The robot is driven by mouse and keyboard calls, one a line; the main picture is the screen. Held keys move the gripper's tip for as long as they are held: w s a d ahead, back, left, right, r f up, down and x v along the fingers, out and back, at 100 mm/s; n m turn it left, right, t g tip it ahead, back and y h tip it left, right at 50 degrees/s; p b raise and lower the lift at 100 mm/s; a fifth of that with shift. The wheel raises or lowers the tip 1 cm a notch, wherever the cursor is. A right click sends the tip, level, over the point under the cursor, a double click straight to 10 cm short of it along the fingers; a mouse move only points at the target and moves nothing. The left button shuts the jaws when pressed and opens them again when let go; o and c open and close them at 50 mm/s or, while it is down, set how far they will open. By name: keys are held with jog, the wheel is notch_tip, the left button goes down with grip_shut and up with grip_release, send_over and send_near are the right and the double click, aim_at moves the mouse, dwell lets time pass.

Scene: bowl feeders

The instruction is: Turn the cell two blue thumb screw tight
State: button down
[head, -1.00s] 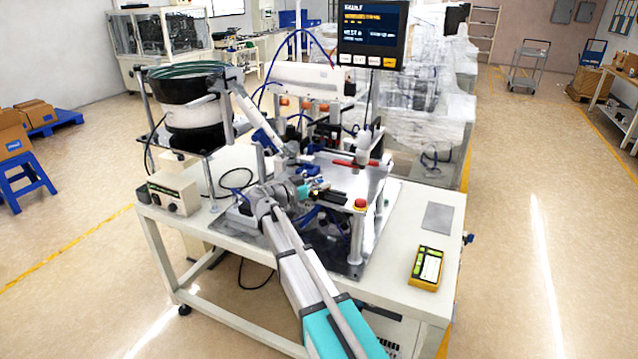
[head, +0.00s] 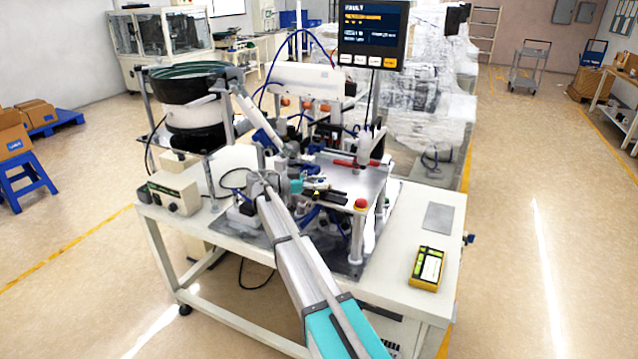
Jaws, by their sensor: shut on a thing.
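My gripper (head: 332,196) is small and dark in the head view. It reaches in from the left over the metal plate of the feeder station (head: 352,185), in front of the slanted feed track. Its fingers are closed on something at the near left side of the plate. The cell two blue thumb screw is too small and too covered by the fingers and wrist to make out clearly. How far it is screwed in cannot be seen.
A bowl feeder (head: 190,120) stands at the left, with a control box (head: 174,193) below it. A red emergency button (head: 361,204) sits at the plate's front corner. A yellow device (head: 427,268) and a grey plate (head: 438,217) lie on the table's right. The screen (head: 372,35) reads FAULT.

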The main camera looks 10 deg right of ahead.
jog(key=shift+c, duration=1.5)
grip_release()
jog(key=shift+a, duration=0.1)
jog(key=a, duration=0.7)
jog(key=shift+w, duration=0.45)
jog(key=shift+a, duration=0.1)
